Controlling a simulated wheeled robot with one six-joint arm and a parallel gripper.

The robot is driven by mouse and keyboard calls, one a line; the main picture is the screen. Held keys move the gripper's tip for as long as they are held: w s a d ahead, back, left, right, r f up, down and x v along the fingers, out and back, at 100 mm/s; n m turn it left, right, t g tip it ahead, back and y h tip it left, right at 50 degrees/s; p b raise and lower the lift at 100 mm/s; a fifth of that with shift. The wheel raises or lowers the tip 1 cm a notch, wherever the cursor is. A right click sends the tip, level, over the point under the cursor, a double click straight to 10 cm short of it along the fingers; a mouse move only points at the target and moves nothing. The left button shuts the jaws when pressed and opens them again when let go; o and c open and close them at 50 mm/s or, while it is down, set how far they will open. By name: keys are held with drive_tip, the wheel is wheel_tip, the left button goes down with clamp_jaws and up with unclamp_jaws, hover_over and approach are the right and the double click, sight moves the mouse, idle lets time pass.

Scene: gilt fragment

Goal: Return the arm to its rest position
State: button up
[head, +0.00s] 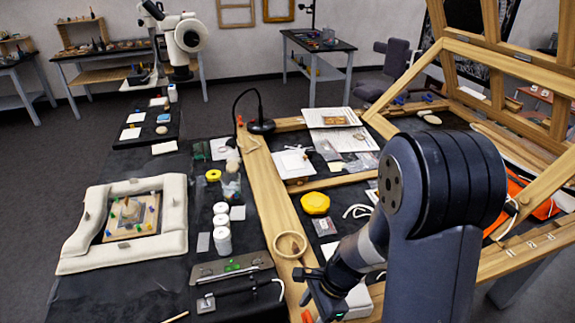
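My arm (430,190) is dark blue-grey and rises from the lower right of the head view. It bends at a large rounded joint and reaches down and left. My gripper (312,300) is at the bottom centre, over the wooden frame's near end and right of a black device. A small orange part and a green light show near it. The picture's edge and the arm's own links cut off much of the gripper. I cannot tell its opening or whether it holds anything.
White jars (222,228), a black device (238,285) and a cushioned tray (75,240) stand left. A yellow lidded pot (315,203) and an open wooden frame (490,65) are near my arm.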

drive_tip(key=shift+r, duration=0.15)
drive_tip(key=v, duration=1)
drive_tip(key=x, duration=1)
drive_tip(key=shift+f, duration=0.2)
drive_tip(key=shift+m+t, duration=0.3)
drive_tip(key=shift+m, duration=0.5)
drive_tip(key=m, duration=0.1)
drive_tip(key=m+t, duration=0.1)
drive_tip(key=shift+s+r+m, duration=0.1)
drive_tip(key=shift+s+m, duration=0.1)
drive_tip(key=shift+m, duration=0.1)
drive_tip(key=m+t, duration=0.1)
drive_tip(key=m, duration=0.3)
drive_tip(key=shift+t, duration=0.3)
drive_tip(key=m, duration=0.2)
drive_tip(key=m+t+h, duration=0.1)
drive_tip(key=m, duration=0.2)
drive_tip(key=shift+s+a, duration=0.15)
drive_tip(key=shift+m+t+h+b, duration=0.15)
drive_tip(key=shift+m+t+h, duration=0.25)
drive_tip(key=shift+m, duration=0.65)
drive_tip(key=shift+m+t+h+b, duration=0.15)
drive_tip(key=shift+m+t+h, duration=0.2)
drive_tip(key=shift+m, duration=0.7)
